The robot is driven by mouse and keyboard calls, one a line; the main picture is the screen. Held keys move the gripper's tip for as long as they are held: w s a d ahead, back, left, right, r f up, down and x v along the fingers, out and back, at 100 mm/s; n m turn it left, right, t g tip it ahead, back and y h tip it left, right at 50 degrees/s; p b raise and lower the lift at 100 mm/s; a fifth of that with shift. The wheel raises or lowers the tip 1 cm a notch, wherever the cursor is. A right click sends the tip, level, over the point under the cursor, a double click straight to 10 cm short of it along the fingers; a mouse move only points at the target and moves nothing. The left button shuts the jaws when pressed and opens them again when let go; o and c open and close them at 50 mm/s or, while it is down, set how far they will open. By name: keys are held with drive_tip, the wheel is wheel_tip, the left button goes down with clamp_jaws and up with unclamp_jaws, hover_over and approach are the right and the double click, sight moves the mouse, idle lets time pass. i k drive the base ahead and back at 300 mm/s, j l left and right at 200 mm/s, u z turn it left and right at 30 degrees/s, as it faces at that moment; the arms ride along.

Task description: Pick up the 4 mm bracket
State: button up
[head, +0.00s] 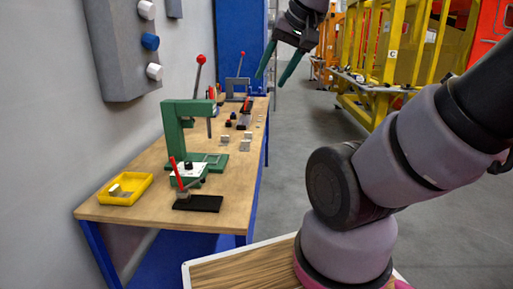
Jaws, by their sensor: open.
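Several small grey metal pieces lie on the wooden workbench (150,208), right of and behind the green press. They include a grey piece (247,136), one just in front of it (245,146) and one to the left (225,138). They are too small to tell which is the 4 mm bracket. My gripper (276,78) is at the top centre, high in the air beyond the bench's right edge. Its two dark green fingers point down and stand apart, with nothing between them.
A green press (175,130) with a red-knobbed lever stands on the bench. A yellow tray (124,199) sits front left, and a black-based clamp (198,203) front centre. The floor (290,140) right of the bench is clear. Yellow frames (383,95) stand behind.

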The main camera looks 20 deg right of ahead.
sight(245, 144)
drive_tip(key=z, duration=0.3)
drive_tip(key=u, duration=0.55)
drive_tip(key=l+u, duration=0.65)
drive_tip(key=l, duration=0.2)
drive_tip(key=l+u, duration=0.35)
drive_tip(key=l, duration=0.5)
drive_tip(key=k+l+u, duration=0.15)
drive_tip(key=l, duration=0.85)
drive_tip(key=k+l+u, duration=0.1)
drive_tip(key=l, duration=0.4)
